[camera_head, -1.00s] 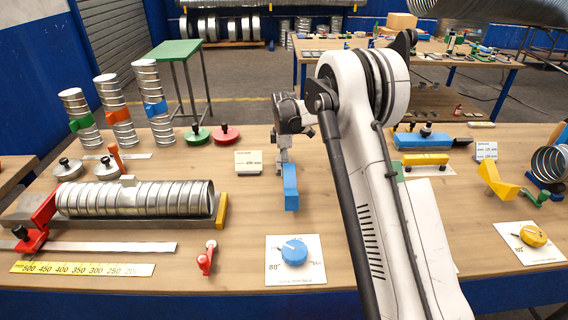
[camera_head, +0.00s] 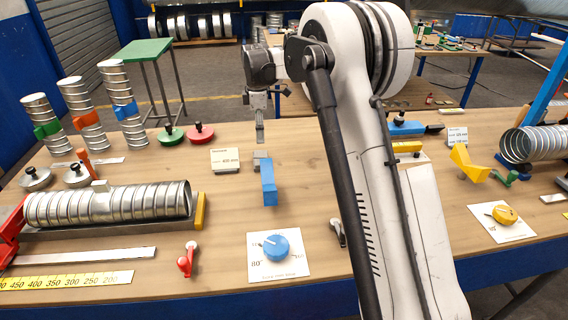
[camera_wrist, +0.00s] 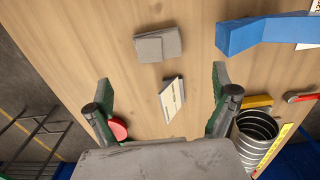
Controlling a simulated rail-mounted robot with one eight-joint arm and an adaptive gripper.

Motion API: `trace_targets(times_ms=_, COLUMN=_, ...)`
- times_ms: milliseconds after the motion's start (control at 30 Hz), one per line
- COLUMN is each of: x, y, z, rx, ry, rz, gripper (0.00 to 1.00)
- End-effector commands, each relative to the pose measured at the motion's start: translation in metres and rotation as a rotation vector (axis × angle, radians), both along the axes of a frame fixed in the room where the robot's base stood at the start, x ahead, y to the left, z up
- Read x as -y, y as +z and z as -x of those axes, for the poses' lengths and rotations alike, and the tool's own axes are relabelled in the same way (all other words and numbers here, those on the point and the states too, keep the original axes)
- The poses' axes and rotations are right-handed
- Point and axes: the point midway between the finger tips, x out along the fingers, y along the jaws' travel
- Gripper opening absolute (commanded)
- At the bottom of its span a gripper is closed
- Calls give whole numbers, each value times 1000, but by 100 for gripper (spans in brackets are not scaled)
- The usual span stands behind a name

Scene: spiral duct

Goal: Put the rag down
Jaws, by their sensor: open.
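A small grey folded piece, which looks like the rag (camera_head: 262,156), lies on the table just behind a blue block (camera_head: 268,185). In the wrist view the rag (camera_wrist: 158,45) lies flat on the wood, with a gap between it and the blue block (camera_wrist: 262,33). My gripper (camera_head: 260,138) is above the table behind the rag. In the wrist view its two green-padded fingers (camera_wrist: 163,85) are spread wide with nothing between them. The rag lies beyond the fingertips, apart from both.
A "400 mm" card (camera_head: 225,159) stands left of the rag. The spiral duct (camera_head: 108,204) lies on its holder at the left. A blue dial (camera_head: 276,247) sits at the front. Red (camera_head: 200,133) and green (camera_head: 170,135) lids are at the back.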

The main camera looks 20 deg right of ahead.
Motion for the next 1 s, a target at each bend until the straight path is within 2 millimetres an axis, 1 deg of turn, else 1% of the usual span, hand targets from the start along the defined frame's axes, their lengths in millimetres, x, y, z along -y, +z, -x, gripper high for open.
trace_targets(times_ms=33, x=0, y=10, z=8, rx=9, ry=-21, rz=0, gripper=93)
trace_targets(times_ms=167, x=0, y=39, z=32, rx=48, ry=-106, rz=-5, gripper=93)
trace_targets(times_ms=267, x=0, y=61, z=54, rx=82, ry=-185, rz=-11, gripper=93)
trace_targets(times_ms=400, x=0, y=89, z=89, rx=130, ry=-292, rz=-23, gripper=93)
trace_targets(times_ms=467, x=0, y=99, z=105, rx=151, ry=-339, rz=-31, gripper=93)
trace_targets(times_ms=500, x=0, y=106, z=115, rx=163, ry=-370, rz=-36, gripper=93)
trace_targets(times_ms=567, x=0, y=114, z=131, rx=184, ry=-414, rz=-45, gripper=93)
trace_targets(times_ms=733, x=0, y=134, z=179, rx=239, ry=-544, rz=-75, gripper=93)
trace_targets(times_ms=900, x=0, y=145, z=228, rx=291, ry=-672, rz=-113, gripper=93)
trace_targets(times_ms=1000, x=0, y=148, z=258, rx=321, ry=-746, rz=-139, gripper=93)
